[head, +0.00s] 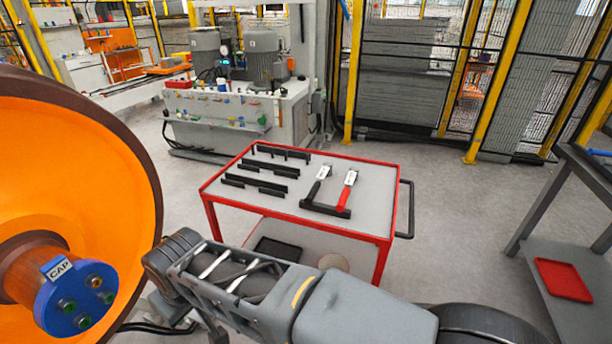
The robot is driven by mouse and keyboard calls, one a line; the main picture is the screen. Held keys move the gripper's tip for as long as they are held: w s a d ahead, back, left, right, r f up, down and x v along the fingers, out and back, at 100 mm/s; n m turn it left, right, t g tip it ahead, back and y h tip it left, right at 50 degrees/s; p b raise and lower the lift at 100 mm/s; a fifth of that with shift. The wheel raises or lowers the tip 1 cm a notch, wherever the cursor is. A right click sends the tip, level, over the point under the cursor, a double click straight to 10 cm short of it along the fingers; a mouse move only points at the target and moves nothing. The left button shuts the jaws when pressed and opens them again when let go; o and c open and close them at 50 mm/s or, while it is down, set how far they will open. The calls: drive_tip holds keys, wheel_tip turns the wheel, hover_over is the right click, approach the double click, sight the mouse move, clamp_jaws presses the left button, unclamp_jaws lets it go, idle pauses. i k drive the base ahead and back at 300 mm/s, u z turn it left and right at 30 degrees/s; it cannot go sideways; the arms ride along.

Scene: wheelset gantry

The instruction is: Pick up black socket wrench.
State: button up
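The black socket wrench (313,191) is on the grey top of a red-framed cart (219,211), near the right side. It has a black handle and a white tag at its far end. A similar tool with a red handle (344,197) and a white tag lies just to its right, with a gap between them. The near ends of both meet a black holder bar (326,210); I cannot tell how they sit in it. My arm crosses the bottom of the head view, in front of the cart. My gripper does not show.
Black slotted racks (262,174) fill the cart's left half. A large orange wheel with a blue "CAP" hub (79,301) stands close on the left. A dark-framed bench with a red tray (563,279) is at right. A machine (290,112) stands behind. The floor right of the cart is clear.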

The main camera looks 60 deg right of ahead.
sight(326, 170)
drive_tip(key=z, duration=0.4)
drive_tip(key=i, duration=0.65)
drive_tip(key=z, duration=0.9)
drive_tip(key=i, duration=0.3)
drive_tip(key=z, duration=0.4)
